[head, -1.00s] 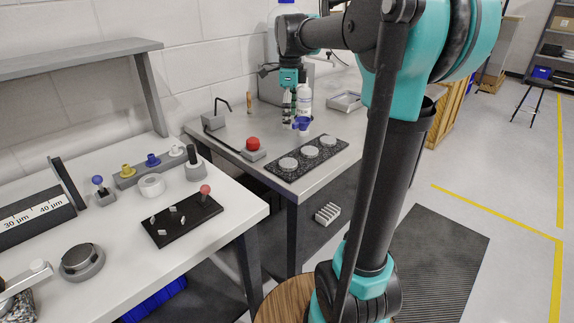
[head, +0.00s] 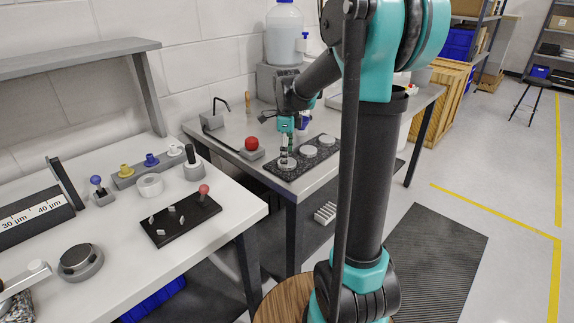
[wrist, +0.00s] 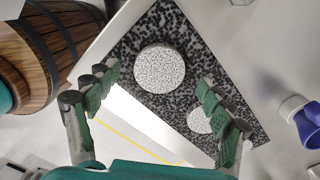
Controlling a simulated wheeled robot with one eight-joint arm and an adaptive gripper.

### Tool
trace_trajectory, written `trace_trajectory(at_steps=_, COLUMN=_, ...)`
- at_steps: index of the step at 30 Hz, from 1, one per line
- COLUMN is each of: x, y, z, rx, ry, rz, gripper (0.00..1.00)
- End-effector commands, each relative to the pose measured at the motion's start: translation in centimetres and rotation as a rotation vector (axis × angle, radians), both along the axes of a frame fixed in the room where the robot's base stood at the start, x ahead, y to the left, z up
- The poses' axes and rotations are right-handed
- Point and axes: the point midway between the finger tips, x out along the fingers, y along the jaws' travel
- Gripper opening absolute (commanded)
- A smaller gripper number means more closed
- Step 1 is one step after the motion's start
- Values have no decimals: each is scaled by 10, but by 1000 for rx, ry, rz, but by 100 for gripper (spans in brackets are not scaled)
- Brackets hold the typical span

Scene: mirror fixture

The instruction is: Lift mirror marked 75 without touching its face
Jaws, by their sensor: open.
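Three round pale discs lie on a dark speckled plate (head: 277,172) at the front of the metal bench: a near-left disc (head: 288,163), a middle disc (head: 309,151) and a far-right disc (head: 328,140). No 75 mark is legible, so I cannot tell which is the named mirror. My gripper (head: 286,151) points down just over the near-left disc. In the wrist view my open gripper (wrist: 156,88) has a speckled-faced disc (wrist: 160,68) between its spread fingers. Another disc (wrist: 199,121) is partly behind the right finger. Contact with any disc is not clear.
A red button (head: 252,144) stands left of the plate. A white table with a small black board (head: 172,228) is at the left.

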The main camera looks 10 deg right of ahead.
Motion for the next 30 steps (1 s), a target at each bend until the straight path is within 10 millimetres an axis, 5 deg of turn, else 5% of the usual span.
trace_trajectory(at_steps=12, x=0, y=0, z=-16, rx=0, ry=0, rz=0, gripper=81)
trace_trajectory(at_steps=26, x=0, y=0, z=-16, rx=0, ry=0, rz=0, gripper=24)
trace_trajectory(at_steps=30, x=0, y=0, z=-16, rx=0, ry=0, rz=0, gripper=23)
